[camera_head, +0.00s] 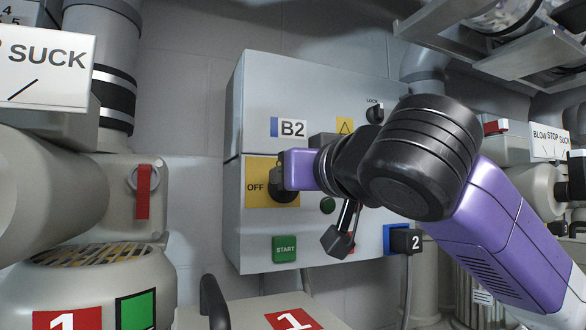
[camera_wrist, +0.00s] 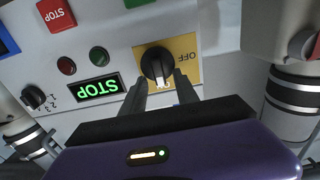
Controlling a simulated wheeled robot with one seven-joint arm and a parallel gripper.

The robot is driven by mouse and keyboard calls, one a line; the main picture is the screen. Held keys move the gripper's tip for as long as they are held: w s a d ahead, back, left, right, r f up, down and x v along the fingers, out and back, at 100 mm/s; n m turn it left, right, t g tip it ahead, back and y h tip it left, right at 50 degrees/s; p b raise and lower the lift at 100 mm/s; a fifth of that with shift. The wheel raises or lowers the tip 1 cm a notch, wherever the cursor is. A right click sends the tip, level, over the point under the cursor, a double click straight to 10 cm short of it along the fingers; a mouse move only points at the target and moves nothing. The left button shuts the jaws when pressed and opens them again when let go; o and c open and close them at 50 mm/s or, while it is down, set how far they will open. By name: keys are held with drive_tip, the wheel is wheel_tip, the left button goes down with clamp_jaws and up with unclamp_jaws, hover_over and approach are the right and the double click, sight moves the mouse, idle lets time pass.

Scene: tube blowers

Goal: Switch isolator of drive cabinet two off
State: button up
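The drive cabinet (camera_head: 262,100) is a grey box labelled B2. Its isolator is a black rotary knob (camera_head: 284,192) on a yellow plate (camera_head: 257,186) with OFF at the left, partly hidden behind my gripper (camera_head: 284,170). In the wrist view, which is upside down, the knob (camera_wrist: 157,62) has its white-marked handle pointing down the picture, towards the cabinet's top and not at OFF. My gripper (camera_wrist: 160,80) is at the knob, with one finger on each side of the handle. The fingers look apart, with gaps beside the handle; contact is unclear.
A lit STOP display (camera_wrist: 95,88), a red lamp (camera_wrist: 66,65), a green lamp (camera_wrist: 99,56) and a selector (camera_wrist: 34,97) are beside the isolator. A green START button (camera_head: 285,249) is below it. Pipes and blower 1 (camera_head: 75,285) stand at the left.

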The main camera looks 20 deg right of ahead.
drive_tip(key=shift+w, duration=0.15)
clamp_jaws()
drive_tip(key=shift+a+f+b, duration=0.1)
drive_tip(key=shift+f+b, duration=0.05)
drive_tip(key=shift+b, duration=0.2)
drive_tip(key=shift+a+f+n+b, duration=0.3)
drive_tip(key=shift+n+b, duration=0.55)
drive_tip(key=shift+n, duration=2.15)
drive_tip(key=shift+a+f+n+b, duration=0.25)
drive_tip(key=shift+n+b, duration=0.65)
drive_tip(key=shift+n, duration=2.1)
drive_tip(key=shift+a+f+n+b, duration=0.3)
drive_tip(key=shift+n+b, duration=0.55)
drive_tip(key=shift+n, duration=2.15)
